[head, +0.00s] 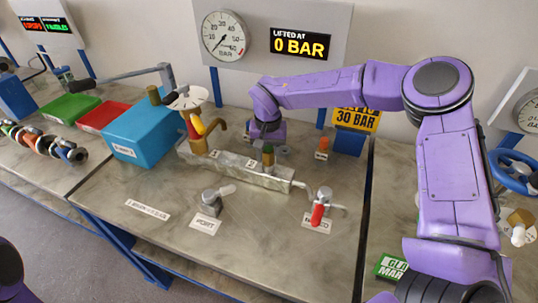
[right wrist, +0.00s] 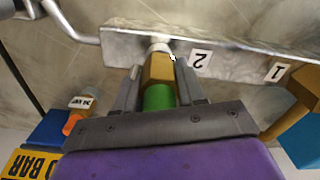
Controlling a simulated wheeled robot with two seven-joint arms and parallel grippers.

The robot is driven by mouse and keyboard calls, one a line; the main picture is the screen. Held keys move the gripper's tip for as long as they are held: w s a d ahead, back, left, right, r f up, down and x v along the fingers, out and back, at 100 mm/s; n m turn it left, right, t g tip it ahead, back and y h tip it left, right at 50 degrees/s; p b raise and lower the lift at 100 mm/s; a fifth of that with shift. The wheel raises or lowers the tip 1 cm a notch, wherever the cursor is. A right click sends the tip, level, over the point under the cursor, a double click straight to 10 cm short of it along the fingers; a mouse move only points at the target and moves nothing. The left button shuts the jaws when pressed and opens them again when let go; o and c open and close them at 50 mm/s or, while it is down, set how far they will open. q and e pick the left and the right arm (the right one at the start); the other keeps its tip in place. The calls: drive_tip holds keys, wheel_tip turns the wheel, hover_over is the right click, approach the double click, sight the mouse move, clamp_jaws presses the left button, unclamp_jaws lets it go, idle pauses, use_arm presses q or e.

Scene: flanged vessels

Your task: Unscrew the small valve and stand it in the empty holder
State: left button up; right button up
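The small valve, a brass hex body with a green band (right wrist: 158,97), stands on the silver manifold block (head: 235,168) beside the tag 2. In the head view it shows just below my right gripper (head: 267,146). In the right wrist view my right gripper (right wrist: 160,85) has one finger on each side of the valve, pointing at the block. I cannot tell whether the fingers press on it. A small grey round piece (head: 284,150) lies on the bench behind the block; I cannot tell if it is the empty holder. My left gripper is out of view.
An orange piece (head: 323,143) with a label stands right of the valve. A larger brass valve with red and yellow parts (head: 197,132) rises at the block's left, by a blue box (head: 152,135). A red-handled tap (head: 319,212) and a grey fitting (head: 211,202) stand in front.

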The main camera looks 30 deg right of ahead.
drive_tip(key=n, duration=0.5)
drive_tip(key=shift+r, duration=0.1)
clamp_jaws()
drive_tip(key=o, duration=1.2)
unclamp_jaws()
drive_tip(key=shift+s, duration=0.1)
drive_tip(key=shift+o, duration=0.2)
wheel_tip(320, 180, up, 7)
drive_tip(key=shift+f, duration=0.2)
wheel_tip(320, 180, up, 4)
drive_tip(key=p, duration=0.5)
drive_tip(key=shift+r, duration=0.1)
